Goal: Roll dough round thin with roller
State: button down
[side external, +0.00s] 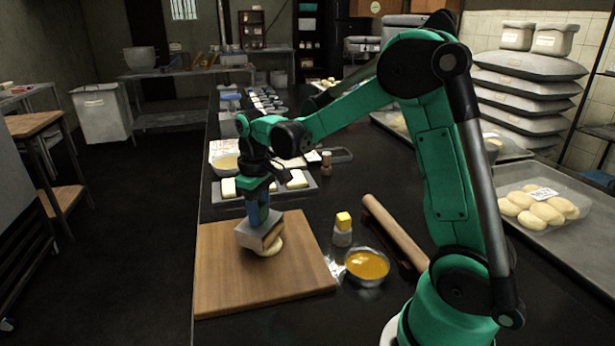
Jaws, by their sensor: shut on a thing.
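A pale dough round (270,249) lies on the wooden board (235,285). My gripper (258,208) points down above the board. It is shut on a boxy metal tool (254,235) with a grey top and a brownish front face. The tool is over the dough round and hides much of it; I cannot tell how hard it presses. The wooden roller (394,230) lies on the dark counter to the right of the board, apart from my gripper. Its lower end is close to my arm's base.
A bowl of yellow liquid (367,266) and a yellow-topped shaker (343,228) stand right of the board. A tray with pale blocks (296,180) lies behind it. A tray of dough balls (540,208) is at the far right.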

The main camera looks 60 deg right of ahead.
jog(key=shift+w, duration=0.4)
jog(key=shift+s, duration=0.1)
jog(key=shift+s+f, duration=0.15)
jog(key=shift+s, duration=0.8)
jog(key=shift+s+d, duration=0.1)
jog(key=shift+s+f, duration=0.2)
jog(key=shift+s, duration=0.65)
jog(key=shift+w+r, duration=0.1)
jog(key=shift+w, duration=0.95)
jog(key=shift+w, duration=0.15)
jog(key=shift+w+f, duration=0.2)
jog(key=shift+w, duration=0.6)
jog(key=shift+s+r, duration=0.1)
jog(key=shift+s, duration=0.95)
